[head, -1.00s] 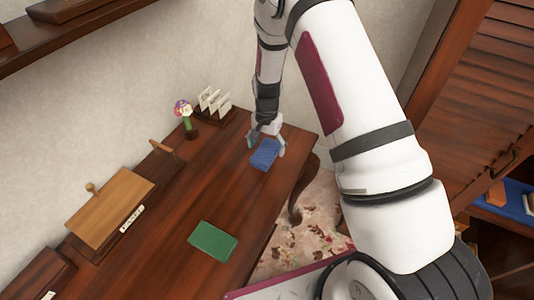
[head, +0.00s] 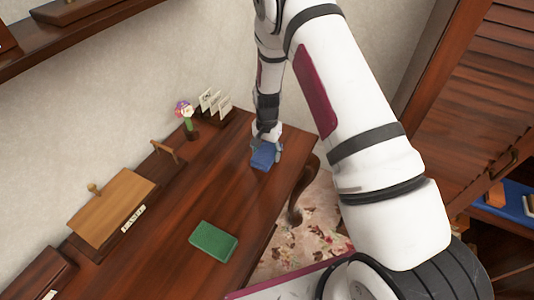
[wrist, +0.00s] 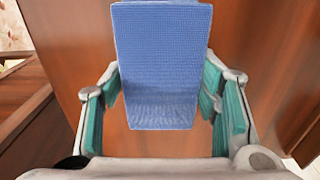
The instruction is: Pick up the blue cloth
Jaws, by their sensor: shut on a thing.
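The blue cloth (head: 264,158) is a small folded rectangle at the far right end of the wooden desk. My gripper (head: 267,146) is over it with its fingers at the cloth's sides. In the wrist view, the blue cloth (wrist: 162,65) fills the space between the teal finger pads of my gripper (wrist: 165,100). The gripper is shut on the cloth. Whether the cloth touches the desk or is slightly above it, I cannot tell.
A green folded cloth or book (head: 213,241) lies on the desk (head: 170,230). A small flower figure (head: 187,120) and a card holder (head: 214,106) stand at the back near the wall. A wooden box (head: 110,210) is at the left.

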